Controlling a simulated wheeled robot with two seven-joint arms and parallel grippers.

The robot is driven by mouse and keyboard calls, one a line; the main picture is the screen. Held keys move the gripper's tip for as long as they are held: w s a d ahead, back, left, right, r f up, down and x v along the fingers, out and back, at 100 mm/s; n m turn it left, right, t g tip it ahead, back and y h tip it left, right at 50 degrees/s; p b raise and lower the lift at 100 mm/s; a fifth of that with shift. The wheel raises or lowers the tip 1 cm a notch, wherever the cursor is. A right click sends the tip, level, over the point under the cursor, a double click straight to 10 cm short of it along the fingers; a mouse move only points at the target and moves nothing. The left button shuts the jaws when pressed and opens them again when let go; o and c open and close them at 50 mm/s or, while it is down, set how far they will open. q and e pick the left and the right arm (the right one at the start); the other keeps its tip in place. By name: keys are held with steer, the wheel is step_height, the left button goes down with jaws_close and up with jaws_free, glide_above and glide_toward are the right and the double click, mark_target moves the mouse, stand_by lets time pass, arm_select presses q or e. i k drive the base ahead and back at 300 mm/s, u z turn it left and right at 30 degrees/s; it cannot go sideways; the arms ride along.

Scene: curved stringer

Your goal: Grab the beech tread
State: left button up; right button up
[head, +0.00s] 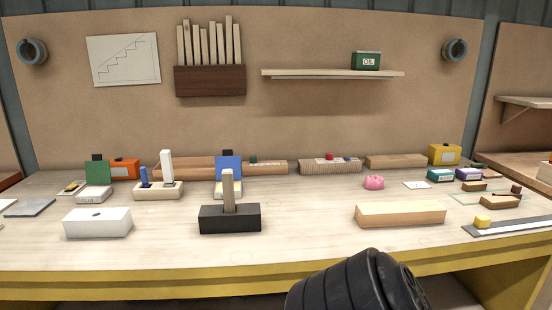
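A pale wooden block (400,214), which looks like the beech tread, lies flat near the front of the workbench, right of the middle. Its long side faces me and nothing touches it. No label on it shows, so I cannot be sure of the wood. A black ribbed part, probably of my own arm, rises at the bottom edge, in front of the bench and below the block. No fingers of either gripper show in the head view.
Left of the block stand a black holder (230,220) with an upright wooden stick and a white box (98,223). A pink lump (373,182) sits behind it. Bare bench (305,225) lies between holder and block.

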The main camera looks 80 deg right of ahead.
mark_target(423, 212)
steer(key=z, duration=3.75)
